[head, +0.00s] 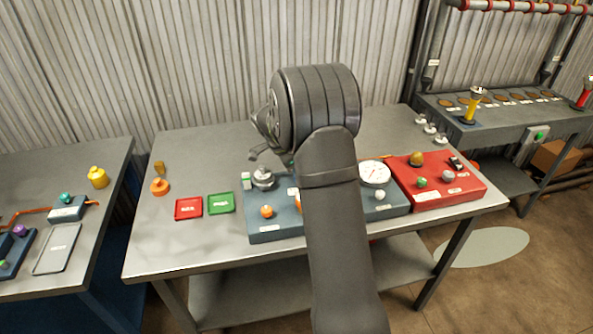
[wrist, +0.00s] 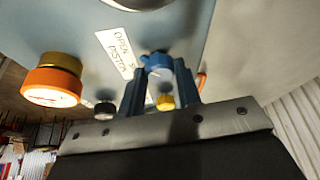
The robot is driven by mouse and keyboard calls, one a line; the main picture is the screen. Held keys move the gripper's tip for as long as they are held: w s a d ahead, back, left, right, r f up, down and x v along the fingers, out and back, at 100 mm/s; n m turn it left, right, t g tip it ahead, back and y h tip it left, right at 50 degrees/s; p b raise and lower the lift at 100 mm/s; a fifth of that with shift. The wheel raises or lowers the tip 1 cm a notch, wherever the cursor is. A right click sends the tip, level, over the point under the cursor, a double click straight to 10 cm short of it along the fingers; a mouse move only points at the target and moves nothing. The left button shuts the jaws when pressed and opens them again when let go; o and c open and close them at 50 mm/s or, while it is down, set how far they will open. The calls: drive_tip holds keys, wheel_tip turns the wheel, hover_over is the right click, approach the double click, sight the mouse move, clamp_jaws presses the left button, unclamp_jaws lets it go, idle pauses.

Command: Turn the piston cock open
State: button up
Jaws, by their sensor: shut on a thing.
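In the wrist view, the piston cock is a small blue knob (wrist: 158,64) on the blue-grey panel (wrist: 190,22), beside a white label (wrist: 115,52) that reads in part "OPEN" and "PISTON". How far the knob is turned cannot be told. In the head view, my arm hides the gripper's fingertips and the knob; the blue-grey panel box (head: 262,235) shows on both sides of the arm.
In the head view, a dial gauge (head: 375,173) and a red box (head: 440,192) with knobs lie right of my arm. Red (head: 188,207) and green (head: 221,203) trays lie left.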

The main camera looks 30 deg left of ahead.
drive_tip(key=o, duration=1)
drive_tip(key=shift+c, duration=0.2)
drive_tip(key=shift+r, duration=0.1)
drive_tip(key=v, duration=1.7)
drive_tip(key=shift+s, duration=0.1)
drive_tip(key=x, duration=1.7)
